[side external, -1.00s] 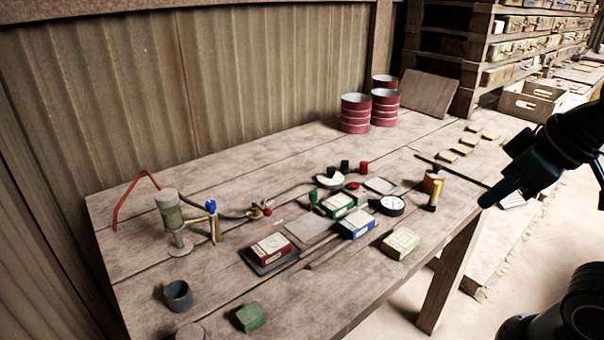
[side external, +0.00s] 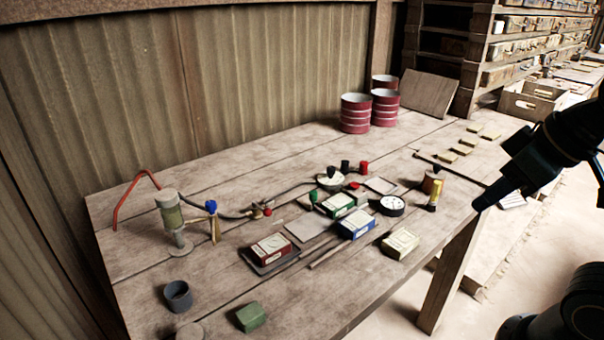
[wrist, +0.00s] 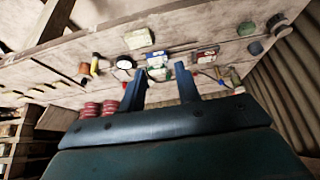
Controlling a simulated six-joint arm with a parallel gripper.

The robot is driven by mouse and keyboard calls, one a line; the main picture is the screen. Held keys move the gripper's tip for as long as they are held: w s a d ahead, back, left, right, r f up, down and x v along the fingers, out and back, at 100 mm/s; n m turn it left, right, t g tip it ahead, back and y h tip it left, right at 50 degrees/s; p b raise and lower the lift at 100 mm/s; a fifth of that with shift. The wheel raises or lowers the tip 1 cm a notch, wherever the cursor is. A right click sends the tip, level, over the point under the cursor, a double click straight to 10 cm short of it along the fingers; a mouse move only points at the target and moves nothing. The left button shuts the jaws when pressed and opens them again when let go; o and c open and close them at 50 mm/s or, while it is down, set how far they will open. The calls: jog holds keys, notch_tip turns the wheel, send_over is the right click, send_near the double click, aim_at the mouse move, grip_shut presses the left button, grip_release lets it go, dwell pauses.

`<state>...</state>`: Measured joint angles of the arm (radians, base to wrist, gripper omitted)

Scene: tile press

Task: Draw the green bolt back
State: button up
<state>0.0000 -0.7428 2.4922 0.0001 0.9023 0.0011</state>
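A small green knob (side external: 314,196) stands at the left end of a green-and-white tile block (side external: 336,204) on the bench. It may be the green bolt's handle; the bolt's bar cannot be made out at this size. My gripper (side external: 480,202) is at the bench's right edge, well to the right of the knob and apart from everything on the bench. In the wrist view, my gripper (wrist: 160,86) has its two fingers spread with nothing between them. The press parts show small beyond the fingertips, and the bolt cannot be told apart there.
Around the knob are a red block (side external: 271,247), a blue block (side external: 356,224), a cream block (side external: 400,243), a white dial (side external: 392,205) and a yellow-handled piece (side external: 435,194). Red cans (side external: 355,113) stand behind. A pump (side external: 172,222) stands at left. The front right bench corner is clear.

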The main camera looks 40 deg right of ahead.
jog(key=shift+o, duration=0.6)
jog(key=shift+w+r, duration=0.2)
jog(key=shift+w, duration=0.05)
jog(key=w+r+g, duration=0.1)
jog(key=w+r, duration=0.4)
jog(key=w, duration=0.5)
jog(key=m+g, duration=0.3)
jog(key=g, duration=0.2)
send_over(313, 192)
notch_tip(313, 192, down, 13)
notch_tip(313, 192, down, 14)
jog(key=shift+r, duration=0.1)
